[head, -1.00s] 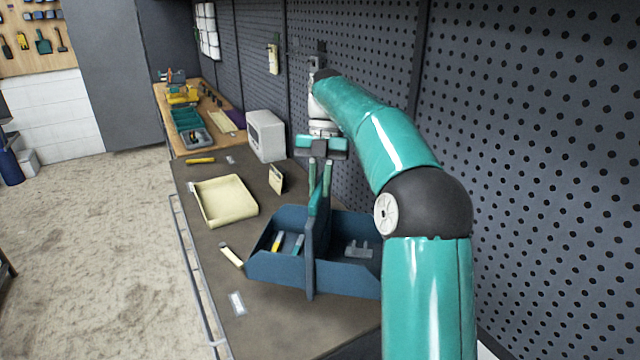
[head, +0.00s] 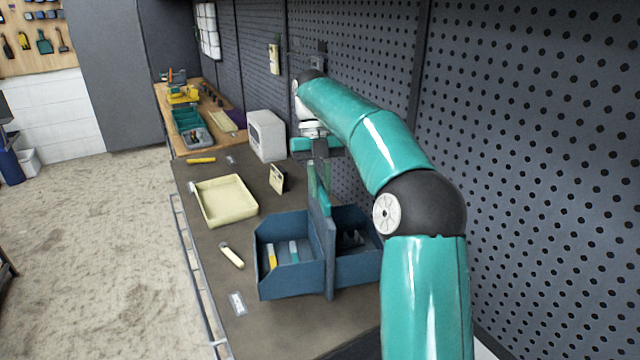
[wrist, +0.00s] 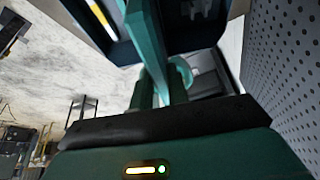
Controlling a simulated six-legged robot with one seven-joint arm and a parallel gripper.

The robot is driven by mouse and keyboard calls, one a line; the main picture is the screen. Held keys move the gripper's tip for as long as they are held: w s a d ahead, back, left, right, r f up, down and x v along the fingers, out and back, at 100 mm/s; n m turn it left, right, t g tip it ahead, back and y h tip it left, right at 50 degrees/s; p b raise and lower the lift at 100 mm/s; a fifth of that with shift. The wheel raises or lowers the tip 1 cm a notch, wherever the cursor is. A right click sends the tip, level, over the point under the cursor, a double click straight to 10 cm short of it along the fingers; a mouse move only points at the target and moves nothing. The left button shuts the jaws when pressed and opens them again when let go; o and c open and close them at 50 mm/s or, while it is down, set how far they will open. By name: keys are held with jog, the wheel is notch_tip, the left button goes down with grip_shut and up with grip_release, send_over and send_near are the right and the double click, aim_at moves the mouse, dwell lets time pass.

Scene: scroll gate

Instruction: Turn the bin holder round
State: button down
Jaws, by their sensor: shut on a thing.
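The bin holder (head: 292,282) is a dark blue two-sided caddy with a tall upright panel between its bins. It is on the brown bench in the head view, and its left bin holds a yellow and a teal-handled item. My gripper (head: 319,180) is above it, its fingers shut on the top of the middle panel. In the wrist view the panel (wrist: 158,45) runs up between the fingers (wrist: 160,88), with parts of both bins at the top. My arm covers the holder's right end in the head view.
A cream tray (head: 226,201) lies left of the holder, with a small upright card (head: 277,179) beyond it. A light-handled tool (head: 232,256) and a white label (head: 237,303) lie near the bench's left edge. A pegboard wall (head: 540,150) closes the right side.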

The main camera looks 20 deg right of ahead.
jog(key=shift+r, duration=0.1)
dwell(0.3)
jog(key=c, duration=1.4)
grip_release()
jog(key=shift+o, duration=0.2)
